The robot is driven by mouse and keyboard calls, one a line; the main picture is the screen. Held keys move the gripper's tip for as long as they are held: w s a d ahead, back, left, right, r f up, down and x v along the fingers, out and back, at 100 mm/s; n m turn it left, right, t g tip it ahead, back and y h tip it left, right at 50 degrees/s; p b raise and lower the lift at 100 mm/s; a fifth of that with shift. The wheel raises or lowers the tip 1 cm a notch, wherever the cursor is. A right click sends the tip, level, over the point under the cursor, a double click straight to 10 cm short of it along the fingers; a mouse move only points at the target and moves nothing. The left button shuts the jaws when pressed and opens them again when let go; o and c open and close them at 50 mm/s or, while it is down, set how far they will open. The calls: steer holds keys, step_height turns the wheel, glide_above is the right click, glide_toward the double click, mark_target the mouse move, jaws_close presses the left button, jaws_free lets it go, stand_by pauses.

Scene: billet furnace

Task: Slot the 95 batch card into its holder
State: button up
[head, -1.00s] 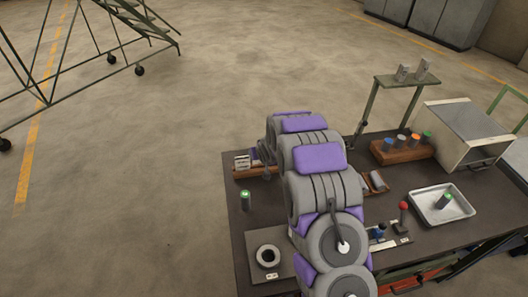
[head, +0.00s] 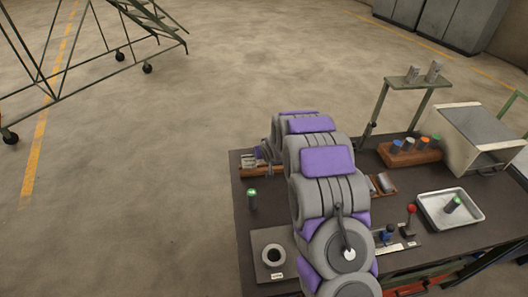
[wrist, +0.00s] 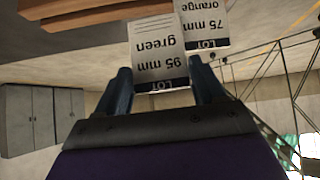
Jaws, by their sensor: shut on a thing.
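My gripper (wrist: 160,78) is shut on a white card (wrist: 158,45) printed "95 mm green" with a dark LOT band. The card appears upside down in the wrist view, between the two blue-grey fingers. A second card (wrist: 201,22), "75 mm orange", stands close beside it, outside the fingers. In the head view, pale cards (head: 249,160) show at a low wooden holder (head: 262,173) at the table's far left corner. My arm reaches over the table to there. My arm hides part of the holder and the fingertips. I cannot tell whether the held card touches the holder.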

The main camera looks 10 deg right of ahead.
steer(key=shift+d+p, duration=0.5)
steer(key=shift+d, duration=0.95)
steer(key=shift+c, duration=0.6)
steer(key=shift+a+p, duration=0.2)
steer(key=shift+p, duration=0.15)
steer(key=shift+s+d, duration=0.1)
steer(key=shift+d, duration=0.2)
steer(key=shift+a, duration=0.15)
stand_by(0.4)
steer(key=shift+f, duration=1.1)
